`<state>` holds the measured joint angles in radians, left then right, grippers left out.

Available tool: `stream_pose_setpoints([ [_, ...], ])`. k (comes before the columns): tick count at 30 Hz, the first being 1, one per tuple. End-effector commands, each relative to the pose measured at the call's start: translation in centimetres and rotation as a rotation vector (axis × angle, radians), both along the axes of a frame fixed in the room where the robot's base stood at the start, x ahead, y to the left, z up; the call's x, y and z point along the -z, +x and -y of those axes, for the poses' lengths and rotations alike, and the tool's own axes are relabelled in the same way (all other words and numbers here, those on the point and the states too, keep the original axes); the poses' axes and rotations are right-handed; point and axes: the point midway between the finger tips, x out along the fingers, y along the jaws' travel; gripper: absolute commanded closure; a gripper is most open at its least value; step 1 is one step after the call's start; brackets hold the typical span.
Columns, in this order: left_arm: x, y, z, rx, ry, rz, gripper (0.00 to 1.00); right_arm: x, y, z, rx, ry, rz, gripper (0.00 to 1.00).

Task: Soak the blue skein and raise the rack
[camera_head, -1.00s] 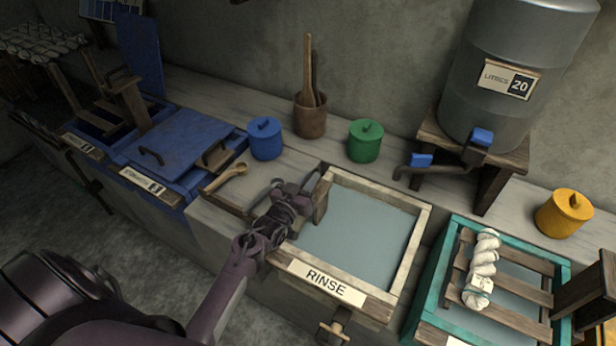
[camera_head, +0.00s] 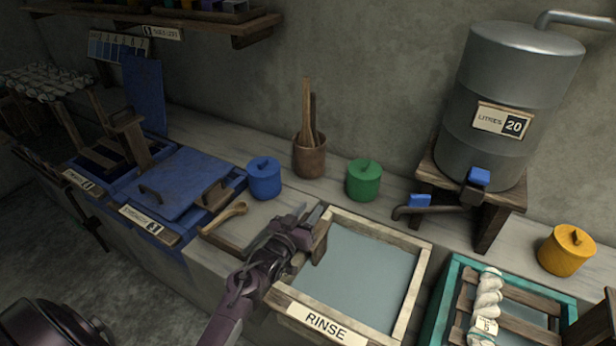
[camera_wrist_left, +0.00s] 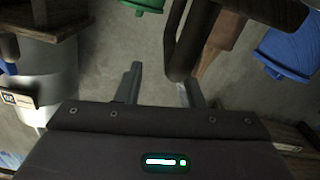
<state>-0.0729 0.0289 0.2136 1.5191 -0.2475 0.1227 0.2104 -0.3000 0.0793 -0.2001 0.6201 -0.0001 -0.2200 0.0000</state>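My left gripper (camera_head: 312,218) is above the left rim of the rinse basin, by its wooden corner. In the left wrist view its two fingers (camera_wrist_left: 160,90) stand apart with nothing between them. A blue vat (camera_head: 165,222) at the left has a flat blue lid (camera_head: 180,178) on it. Farther left, a wooden rack (camera_head: 112,138) stands at another blue vat. A white skein (camera_head: 487,300) with a tag lies over the slatted rack (camera_head: 520,322) of a teal vat at the right. No blue-coloured skein shows. My right gripper is not in view.
The rinse basin (camera_head: 318,325) holds pale liquid. A wooden spoon (camera_head: 225,218), blue pot (camera_head: 264,180), crock of sticks (camera_head: 309,157), green pot (camera_head: 364,182) and yellow pot (camera_head: 567,250) stand around it. A metal water tank (camera_head: 510,90) is at the back right.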

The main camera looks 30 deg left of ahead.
Motion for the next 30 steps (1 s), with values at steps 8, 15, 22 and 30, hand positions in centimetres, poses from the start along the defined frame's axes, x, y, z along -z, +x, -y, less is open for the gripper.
stream_pose_setpoints([
  [8,-7.1,0.0,0.0,0.0,0.002,0.005,0.66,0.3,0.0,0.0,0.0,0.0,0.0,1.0],
  [15,-12.7,0.0,0.1,0.0,0.001,0.003,0.66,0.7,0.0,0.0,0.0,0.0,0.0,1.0],
  [22,-15.9,0.0,0.0,0.0,0.0,0.0,0.66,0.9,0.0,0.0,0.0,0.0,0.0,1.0],
  [30,-16.6,0.0,0.1,0.0,-0.001,-0.002,0.66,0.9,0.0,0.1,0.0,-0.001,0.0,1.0],
])
